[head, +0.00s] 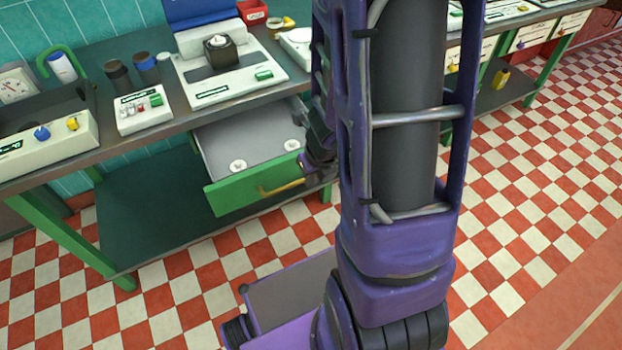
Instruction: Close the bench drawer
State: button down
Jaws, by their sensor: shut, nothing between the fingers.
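The bench drawer (238,194) stands pulled out below the bench top, left of the middle of the head view. It has a green front, a grey inside and a brass-coloured bar handle (281,187). Two small round white pieces lie inside near the front. My gripper (306,162) is at the right end of the drawer front, close to the handle. It is shut and holds nothing. My own arm hides part of it and the drawer's right side. I cannot tell whether it touches the drawer.
The bench top (160,128) carries several devices, including a white machine (235,75) and a small control box (142,110). A dark lower shelf (150,215) lies under the drawer. Another bench stands at the back right. The checkered floor (540,180) on the right is clear.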

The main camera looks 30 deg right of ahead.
aim_at(299, 183)
jog(key=w+f+b, duration=0.5)
jog(key=w+f, duration=0.2)
jog(key=f, duration=0.3)
jog(key=shift+a+b, duration=0.15)
jog(key=shift+b, duration=0.25)
